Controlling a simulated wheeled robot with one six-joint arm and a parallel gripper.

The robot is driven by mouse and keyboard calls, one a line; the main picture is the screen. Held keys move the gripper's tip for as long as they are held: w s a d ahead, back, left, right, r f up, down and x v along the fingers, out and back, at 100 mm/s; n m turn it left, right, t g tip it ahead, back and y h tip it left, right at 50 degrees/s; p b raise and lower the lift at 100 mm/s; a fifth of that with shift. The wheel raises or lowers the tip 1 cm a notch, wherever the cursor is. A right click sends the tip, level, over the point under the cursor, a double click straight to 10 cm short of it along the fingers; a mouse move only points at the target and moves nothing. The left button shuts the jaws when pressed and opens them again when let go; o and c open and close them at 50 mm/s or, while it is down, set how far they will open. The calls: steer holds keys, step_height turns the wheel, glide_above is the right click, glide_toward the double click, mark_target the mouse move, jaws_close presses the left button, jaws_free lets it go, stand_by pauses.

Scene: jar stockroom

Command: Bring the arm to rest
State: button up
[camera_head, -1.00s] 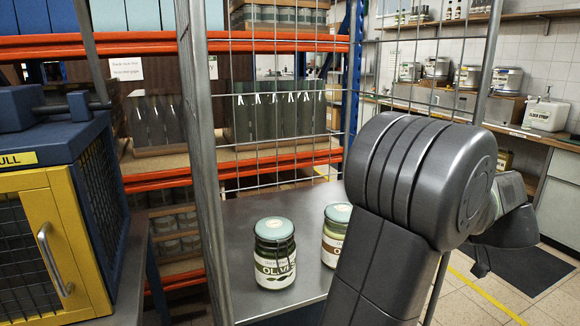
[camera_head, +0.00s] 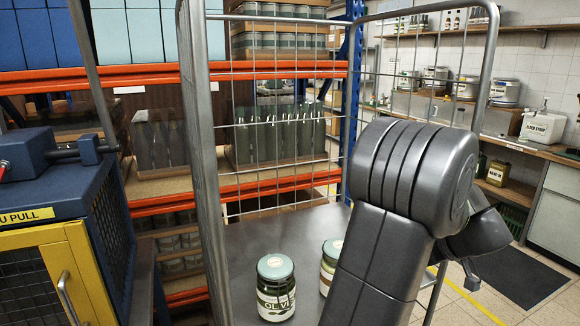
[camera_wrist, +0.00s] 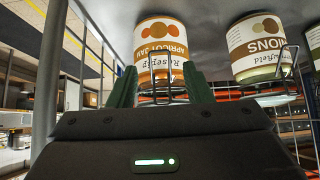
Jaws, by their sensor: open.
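My arm (camera_head: 400,220) is bent, its elbow high at the right of the head view. My gripper (camera_wrist: 159,72) shows in the wrist view with its two green fingers apart and nothing held between them. Beyond the fingers is a jar labelled apricot jam (camera_wrist: 158,42), and to its right a jar labelled onions (camera_wrist: 254,45). I cannot tell whether the fingers touch anything. In the head view the fingers are not clearly seen, as the arm covers that side.
An olive jar (camera_head: 276,290) and a partly hidden jar (camera_head: 329,262) stand on a grey shelf (camera_head: 290,228) of a wire-sided cage trolley (camera_head: 205,200). A blue and yellow crate (camera_head: 100,215) is at left. Orange-beamed racking (camera_head: 280,69) stands behind. Floor at right (camera_head: 475,300) has a dark mat (camera_head: 512,280).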

steer(key=shift+w+r+g+h+p, duration=0.1)
steer(key=shift+r+g+h+p, duration=0.35)
steer(key=shift+p, duration=1.65)
steer(key=shift+g+p, duration=0.65)
steer(key=shift+p, duration=0.25)
steer(key=shift+w+r, duration=0.1)
steer(key=shift+r, duration=0.05)
